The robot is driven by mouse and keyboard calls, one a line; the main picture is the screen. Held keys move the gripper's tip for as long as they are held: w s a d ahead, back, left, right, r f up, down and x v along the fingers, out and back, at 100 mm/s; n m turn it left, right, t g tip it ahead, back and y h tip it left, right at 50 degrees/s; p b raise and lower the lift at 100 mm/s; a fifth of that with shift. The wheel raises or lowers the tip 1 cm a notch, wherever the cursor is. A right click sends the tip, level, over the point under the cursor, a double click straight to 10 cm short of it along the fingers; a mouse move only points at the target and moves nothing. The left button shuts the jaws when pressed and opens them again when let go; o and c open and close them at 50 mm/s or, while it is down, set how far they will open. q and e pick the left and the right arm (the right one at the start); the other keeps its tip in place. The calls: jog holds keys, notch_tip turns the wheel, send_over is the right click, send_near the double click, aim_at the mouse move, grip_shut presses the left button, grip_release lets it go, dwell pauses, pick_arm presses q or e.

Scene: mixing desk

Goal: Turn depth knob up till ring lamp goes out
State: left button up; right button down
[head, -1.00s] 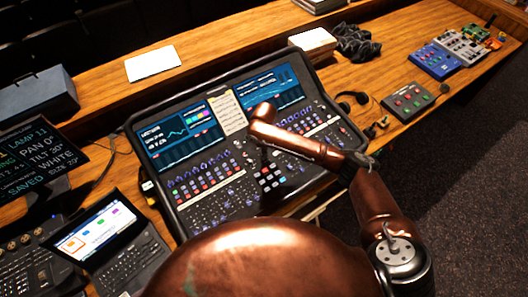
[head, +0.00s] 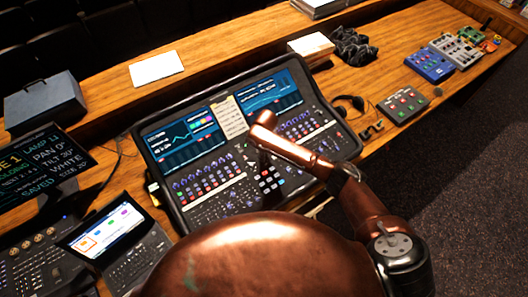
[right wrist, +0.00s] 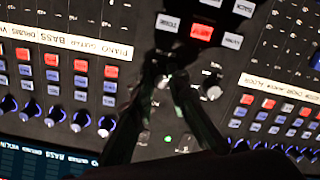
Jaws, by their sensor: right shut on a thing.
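The mixing console (head: 165,205) fills the middle of the head view. My right gripper (head: 262,160) reaches down to its centre, partly hidden by my own arm. In the right wrist view the two dark fingers of my right gripper (right wrist: 172,76) close together on a small knob (right wrist: 163,81), mostly hidden between them. I cannot read its label, so I cannot tell from the print that it is the depth knob. A small green light (right wrist: 168,138) glows between the fingers, nearer the camera. I cannot make out a ring lamp around the knob. My left gripper is out of view.
A laptop (head: 115,240) stands left of the console. A grey pedal box (head: 404,105) lies to the right.

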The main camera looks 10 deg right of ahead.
jog(key=m+p, duration=0.3)
jog(key=shift+r, duration=0.2)
jog(key=shift+f+m+y+p, duration=0.15)
jog(key=shift+m+y+p, duration=0.15)
jog(key=shift+m+p, duration=1)
jog(key=shift+m, duration=0.3)
jog(key=c, duration=1.8)
grip_release()
jog(key=shift+c, duration=0.2)
notch_tip(320, 180, up, 12)
jog(key=shift+s+d, duration=0.2)
jog(key=shift+d, duration=0.15)
